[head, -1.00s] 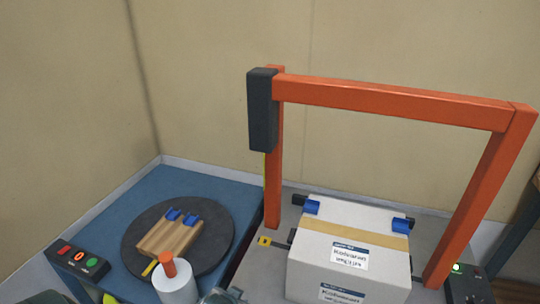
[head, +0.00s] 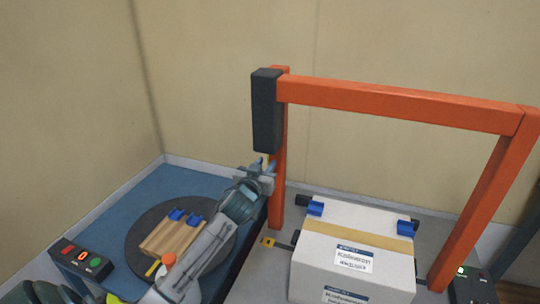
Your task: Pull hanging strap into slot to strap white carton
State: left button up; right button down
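The white carton (head: 330,275) with a tan band across its top and blue corner pieces (head: 315,208) stands on the grey table under the orange frame (head: 400,104). A dark box (head: 267,110) is fixed to the frame's left post. The hanging strap, a thin yellow line below that box earlier, is hidden now behind my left gripper (head: 265,164). That gripper is at the left post, just below the dark box. Its fingers are too small to tell whether they hold the strap. A yellow-marked piece (head: 268,242), perhaps the slot, is left of the carton. My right gripper is not in view.
A blue table (head: 125,205) at left carries a dark round plate (head: 133,240) with wooden slats (head: 172,238). A button box (head: 80,259) is at its front left. Another small box with a green light (head: 462,270) stands right of the carton.

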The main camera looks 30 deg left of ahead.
pick_arm(q)
jog(key=x, duration=0.4)
jog(key=shift+w+p, duration=0.3)
jog(key=shift+p, duration=0.1)
grip_shut()
dwell(1.1)
